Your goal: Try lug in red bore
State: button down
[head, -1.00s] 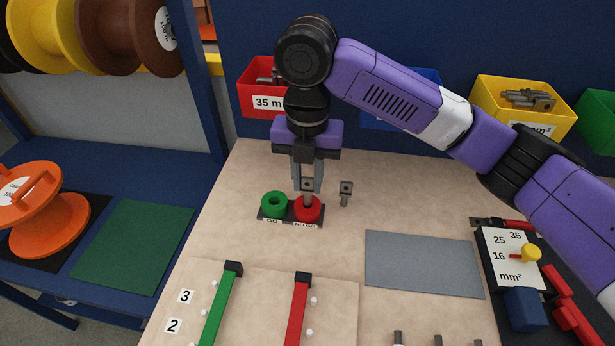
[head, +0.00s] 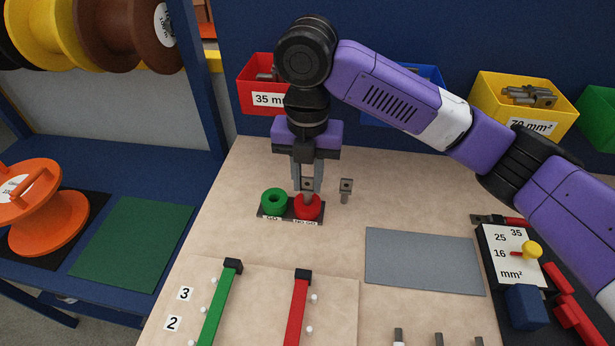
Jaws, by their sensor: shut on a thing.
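My gripper (head: 308,184) points straight down over the gauge block and is shut on a grey metal lug (head: 307,187). The lug stands upright, its flat holed end up between the fingers. Its lower end meets the top of the red bore (head: 307,210); how deep it sits inside cannot be told. The green bore (head: 273,203) stands just left of the red one on the same dark base and is empty. A second lug (head: 346,190) stands upright on the bench to the right of my gripper, apart from it.
Red (head: 258,84) and yellow (head: 514,104) bins of lugs stand at the back. A grey mat (head: 424,263) lies bare at centre right, with a crimping tool (head: 515,262) beyond it. Green and red strips (head: 297,312) lie in front.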

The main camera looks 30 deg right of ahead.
jog(key=c, duration=1.1)
grip_release()
notch_tip(320, 180, up, 8)
jog(key=shift+f, duration=0.1)
